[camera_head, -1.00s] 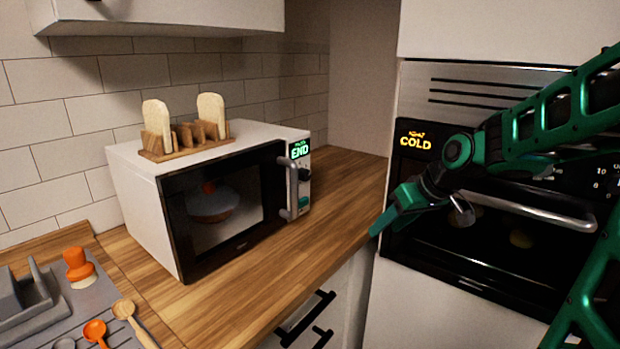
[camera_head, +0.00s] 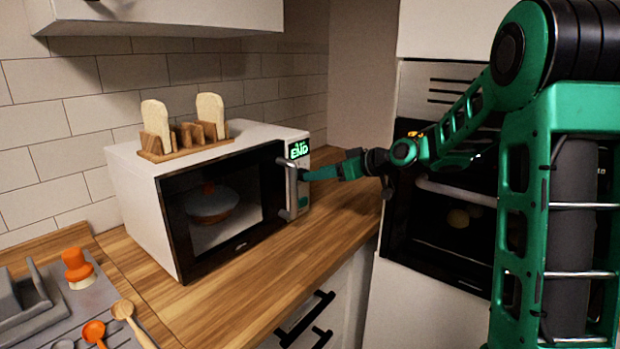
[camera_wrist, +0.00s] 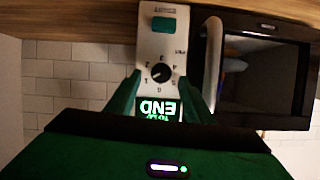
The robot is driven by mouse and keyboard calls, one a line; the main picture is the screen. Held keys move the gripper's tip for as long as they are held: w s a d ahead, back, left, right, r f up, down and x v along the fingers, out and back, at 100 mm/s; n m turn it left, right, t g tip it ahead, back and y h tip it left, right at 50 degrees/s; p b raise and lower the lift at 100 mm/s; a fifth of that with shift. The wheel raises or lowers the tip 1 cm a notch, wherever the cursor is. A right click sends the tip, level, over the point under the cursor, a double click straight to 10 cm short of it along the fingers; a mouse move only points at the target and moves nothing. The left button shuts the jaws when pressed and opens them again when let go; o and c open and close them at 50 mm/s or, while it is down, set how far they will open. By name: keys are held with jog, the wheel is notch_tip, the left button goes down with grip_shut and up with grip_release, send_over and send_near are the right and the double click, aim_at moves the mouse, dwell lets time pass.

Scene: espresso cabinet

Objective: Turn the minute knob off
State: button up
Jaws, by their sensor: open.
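The white microwave (camera_head: 140,205) stands on the wooden counter, with a green END display (camera_head: 299,150) at the top of its control panel. The round black minute knob (camera_wrist: 161,74) shows in the wrist view, ringed by numbers, with a green button (camera_wrist: 164,24) on the same panel. The wrist picture is upside down. My gripper (camera_wrist: 163,76) is open, with one green finger on each side of the knob; I cannot tell whether they touch it. In the head view my gripper (camera_head: 306,174) reaches the panel from the right and hides the knob.
The microwave door handle (camera_head: 290,190) is close beside my gripper. A wooden rack (camera_head: 165,155) with toast stands on top. The black oven (camera_head: 430,250) is on the right, behind my arm. The counter (camera_head: 245,280) before the microwave is clear.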

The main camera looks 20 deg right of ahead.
jog(key=shift+x, duration=2)
